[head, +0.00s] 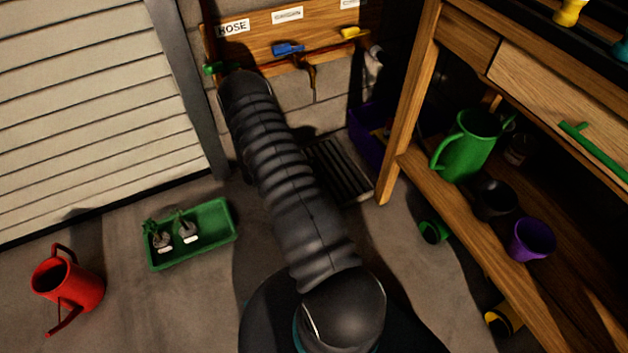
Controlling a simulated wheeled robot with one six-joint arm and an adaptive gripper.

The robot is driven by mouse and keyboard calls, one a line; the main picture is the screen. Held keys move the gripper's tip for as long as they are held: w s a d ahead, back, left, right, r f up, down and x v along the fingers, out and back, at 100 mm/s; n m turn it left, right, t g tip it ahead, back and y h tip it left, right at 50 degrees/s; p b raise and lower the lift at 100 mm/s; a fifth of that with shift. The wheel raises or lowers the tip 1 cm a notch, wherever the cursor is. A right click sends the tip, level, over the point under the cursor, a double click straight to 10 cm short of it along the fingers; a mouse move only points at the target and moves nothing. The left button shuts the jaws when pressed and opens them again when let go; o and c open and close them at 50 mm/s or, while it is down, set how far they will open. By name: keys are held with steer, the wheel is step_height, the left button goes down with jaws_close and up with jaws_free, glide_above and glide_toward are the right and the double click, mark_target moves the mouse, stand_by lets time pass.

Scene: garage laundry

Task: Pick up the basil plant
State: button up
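Two small potted seedlings with white labels stand in a green tray (222,238) on the floor, left of my arm. One is the left plant (160,240) and the other the right plant (186,230). The labels are too small to read, so I cannot tell which, if either, is basil. My black ribbed arm reaches from the bottom middle up toward the wall. My gripper is not visible at its far end.
A red watering can (68,285) stands left of the tray. A wooden bench (402,130) on the right holds a green jug (467,145) and a purple pot (531,240). A dark grate (338,170) lies by the wall. The floor around the tray is mostly clear.

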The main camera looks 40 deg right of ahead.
jaws_close()
steer(key=shift+r, duration=0.1)
